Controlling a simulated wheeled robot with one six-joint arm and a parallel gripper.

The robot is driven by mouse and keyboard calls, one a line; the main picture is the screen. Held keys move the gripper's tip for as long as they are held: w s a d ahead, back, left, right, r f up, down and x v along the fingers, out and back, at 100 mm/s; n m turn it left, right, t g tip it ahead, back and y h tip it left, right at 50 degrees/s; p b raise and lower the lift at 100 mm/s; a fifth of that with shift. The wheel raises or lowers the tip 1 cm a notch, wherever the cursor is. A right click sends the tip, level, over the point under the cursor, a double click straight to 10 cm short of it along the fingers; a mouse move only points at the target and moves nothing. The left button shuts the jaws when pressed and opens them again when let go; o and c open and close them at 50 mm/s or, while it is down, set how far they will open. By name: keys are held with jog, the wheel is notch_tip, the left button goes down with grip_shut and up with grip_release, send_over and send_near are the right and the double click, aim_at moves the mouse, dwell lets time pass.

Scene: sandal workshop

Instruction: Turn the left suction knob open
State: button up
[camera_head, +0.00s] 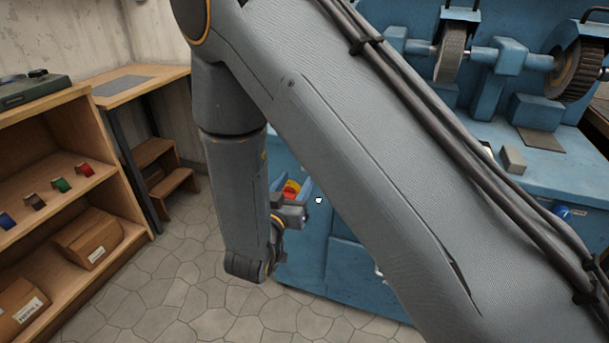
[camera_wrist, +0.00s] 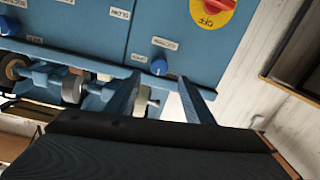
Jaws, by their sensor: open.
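The wrist view looks at the machine's blue front panel upside down. A blue knob (camera_wrist: 159,67) with a small label beside it sits on the panel, nearest the red switch; it appears to be the left suction knob. My gripper (camera_wrist: 160,80) is open and empty, with its two fingers apart and the knob showing between and beyond their tips. I cannot tell the remaining distance, and no contact shows. In the head view my gripper (camera_head: 295,214) is in front of the machine's left end. My arm hides the left knob there.
A red rotary switch on yellow (camera_wrist: 213,12) is beside the knob; it also shows in the head view (camera_head: 291,189). Another blue knob (camera_wrist: 8,25) is farther along the panel. Grinding wheels (camera_head: 452,52) stand on the blue machine. A wooden shelf (camera_head: 100,165) is left, with clear floor between.

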jog(key=x, duration=0.7)
jog(key=shift+w, duration=0.2)
jog(key=shift+d+r, duration=0.1)
jog(key=shift+d, duration=0.05)
jog(key=shift+c, duration=0.2)
jog(key=c, duration=1)
